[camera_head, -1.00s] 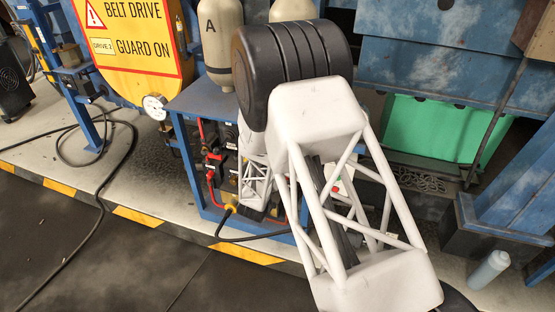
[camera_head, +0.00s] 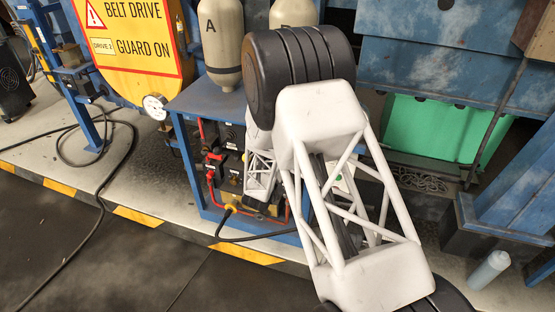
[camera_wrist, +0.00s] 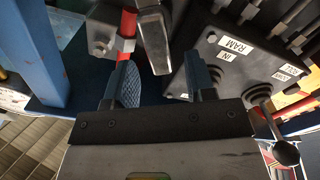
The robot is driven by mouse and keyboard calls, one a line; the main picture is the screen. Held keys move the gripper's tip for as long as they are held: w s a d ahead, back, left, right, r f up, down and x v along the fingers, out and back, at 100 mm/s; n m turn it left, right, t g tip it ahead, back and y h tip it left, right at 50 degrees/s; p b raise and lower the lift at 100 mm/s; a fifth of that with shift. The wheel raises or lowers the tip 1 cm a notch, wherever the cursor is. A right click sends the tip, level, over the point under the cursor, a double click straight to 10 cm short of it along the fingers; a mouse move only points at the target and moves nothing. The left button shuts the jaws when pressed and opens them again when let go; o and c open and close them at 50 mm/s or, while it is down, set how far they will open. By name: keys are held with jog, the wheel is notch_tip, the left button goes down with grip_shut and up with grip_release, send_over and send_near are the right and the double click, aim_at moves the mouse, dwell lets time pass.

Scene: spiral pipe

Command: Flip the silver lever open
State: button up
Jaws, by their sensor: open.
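In the wrist view, the silver lever (camera_wrist: 154,42) is a bright metal bar that comes down from the top edge, beside a red pipe (camera_wrist: 128,24) and a metal valve body (camera_wrist: 103,32). My gripper (camera_wrist: 162,76) is open, its two fingers spread with an empty gap between them. The lever's lower end lies in line with this gap, nearer the left finger in the picture. Contact cannot be told. In the head view, my arm covers most of the work area, and I cannot make out the lever or fingertips.
A grey control box (camera_wrist: 232,62) labelled RAM and IN stands close right of the fingers, with a black ball-knob lever (camera_wrist: 287,152). A blue post (camera_wrist: 42,55) is at left. The head view shows red piping (camera_head: 212,170) on the blue frame and a gas bottle (camera_head: 222,45) above.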

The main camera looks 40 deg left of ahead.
jog(key=shift+x, duration=1.75)
jog(key=shift+c, duration=0.2)
grip_shut()
